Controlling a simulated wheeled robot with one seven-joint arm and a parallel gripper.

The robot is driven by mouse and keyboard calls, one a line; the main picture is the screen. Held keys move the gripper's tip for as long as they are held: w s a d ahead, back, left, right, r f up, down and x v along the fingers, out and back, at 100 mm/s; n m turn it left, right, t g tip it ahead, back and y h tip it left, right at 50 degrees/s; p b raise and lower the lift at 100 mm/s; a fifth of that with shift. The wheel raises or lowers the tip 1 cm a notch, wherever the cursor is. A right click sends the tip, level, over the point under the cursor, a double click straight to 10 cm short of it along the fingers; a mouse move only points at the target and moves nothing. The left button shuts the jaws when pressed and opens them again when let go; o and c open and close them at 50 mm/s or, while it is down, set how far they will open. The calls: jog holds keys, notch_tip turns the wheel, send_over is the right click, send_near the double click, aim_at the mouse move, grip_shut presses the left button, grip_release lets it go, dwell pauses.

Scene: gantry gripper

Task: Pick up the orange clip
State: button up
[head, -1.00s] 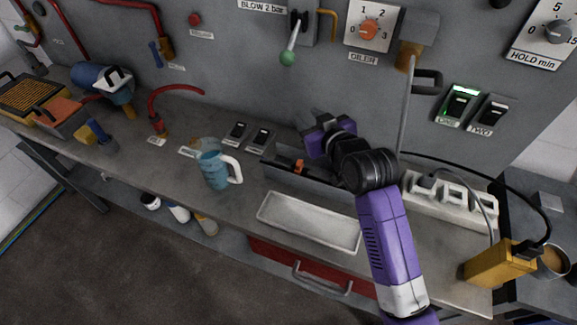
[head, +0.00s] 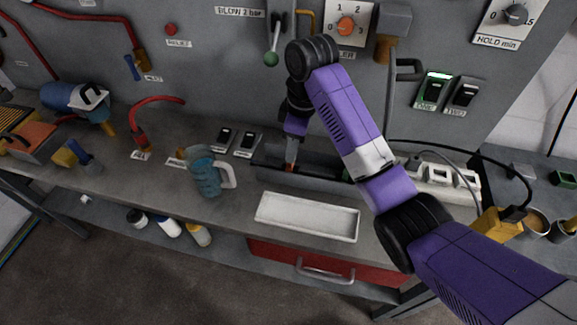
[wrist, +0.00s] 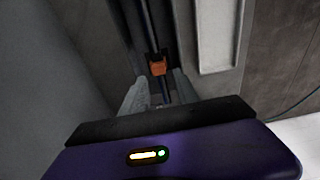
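The orange clip (wrist: 157,67) sits on a dark rod inside the grey trough (head: 330,182) on the bench. In the head view only a small orange-red patch of the clip (head: 290,168) shows, just below my gripper (head: 291,155). My gripper points down into the trough. In the wrist view the two grey fingers of my gripper (wrist: 160,82) are apart, one on each side of the rod, with the clip just beyond and between their tips. I cannot tell whether either finger touches the clip.
A white tray (head: 262,217) lies in front of the trough. A blue mug (head: 206,176) with a white handle stands to the left. A white power strip (head: 465,180) is to the right. The grey panel with a lever (head: 275,42) and dials rises close behind.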

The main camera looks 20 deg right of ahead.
aim_at(290, 166)
jog(key=shift+f+b, duration=0.35)
jog(key=shift+f, duration=0.6)
jog(key=shift+w+a+f+p, duration=0.2)
jog(key=shift+f+p, duration=0.15)
jog(key=shift+f, duration=0.9)
jog(key=shift+w+a+f+p, duration=0.15)
jog(key=shift+f+p, duration=0.2)
jog(key=shift+f, duration=0.85)
jog(key=shift+d, duration=0.1)
grip_shut()
jog(key=shift+r, duration=0.1)
